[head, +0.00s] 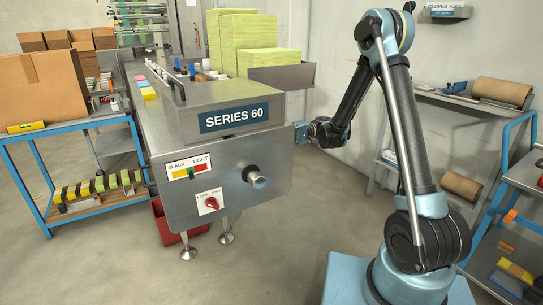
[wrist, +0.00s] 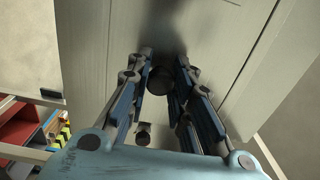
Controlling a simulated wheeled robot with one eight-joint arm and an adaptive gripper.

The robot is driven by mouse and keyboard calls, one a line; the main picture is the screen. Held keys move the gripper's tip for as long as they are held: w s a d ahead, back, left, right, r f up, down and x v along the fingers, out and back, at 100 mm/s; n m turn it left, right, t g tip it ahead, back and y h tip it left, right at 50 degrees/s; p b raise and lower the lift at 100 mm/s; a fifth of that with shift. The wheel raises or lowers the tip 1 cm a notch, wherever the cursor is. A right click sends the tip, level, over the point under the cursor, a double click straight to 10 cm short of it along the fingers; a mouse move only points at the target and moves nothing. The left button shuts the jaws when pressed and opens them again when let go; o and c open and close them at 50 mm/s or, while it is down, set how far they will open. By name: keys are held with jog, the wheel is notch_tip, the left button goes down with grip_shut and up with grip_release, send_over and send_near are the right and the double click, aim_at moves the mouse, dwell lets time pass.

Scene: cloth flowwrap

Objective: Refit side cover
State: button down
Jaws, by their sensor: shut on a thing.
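The side cover (wrist: 105,50) is a flat, pale metal panel that fills most of the wrist view. A dark round grip (wrist: 160,84) stands out from it between the fingers. My gripper (wrist: 165,60) is shut on this grip, its fingertips close to the panel. A second dark round end (wrist: 143,134) shows lower, between the fingers. In the head view, my gripper (head: 301,132) is at the right side of the SERIES 60 machine (head: 190,140). The cover's face is turned away there, so its fit cannot be told. A long seam or edge (wrist: 250,65) runs along the panel's right in the wrist view.
The machine front has a round knob (head: 254,177), a red switch (head: 211,203) and a SLACK/TIGHT gauge (head: 188,172). A grey tray (head: 290,76) juts out above my gripper. A wall shelf (head: 455,103) is at right. A blue-framed rack (head: 75,128) stands left. The front floor is clear.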

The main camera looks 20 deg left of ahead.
jog(key=shift+s+a, duration=0.1)
dwell(0.7)
jog(key=c, duration=1.3)
grip_release()
jog(key=shift+c, duration=0.2)
jog(key=v, duration=0.5)
notch_tip(320, 180, up, 29)
jog(key=d, duration=0.1)
jog(key=s+d+f+m+t+h, duration=0.3)
jog(key=s+d+f, duration=0.4)
jog(key=d+f, duration=0.5)
jog(key=s+d+f+m+t+h, duration=0.3)
jog(key=s+d+f+t+h, duration=0.2)
jog(key=d+f, duration=0.7)
jog(key=s+d+f+m+t+h, duration=0.3)
jog(key=s+d+f+t, duration=0.4)
jog(key=d+f, duration=0.5)
jog(key=s+d+h, duration=0.1)
jog(key=s+d, duration=0.1)
jog(key=d, duration=0.4)
jog(key=shift+s+f+m+t, duration=0.25)
jog(key=shift+f+m+t, duration=0.05)
jog(key=shift+t, duration=0.1)
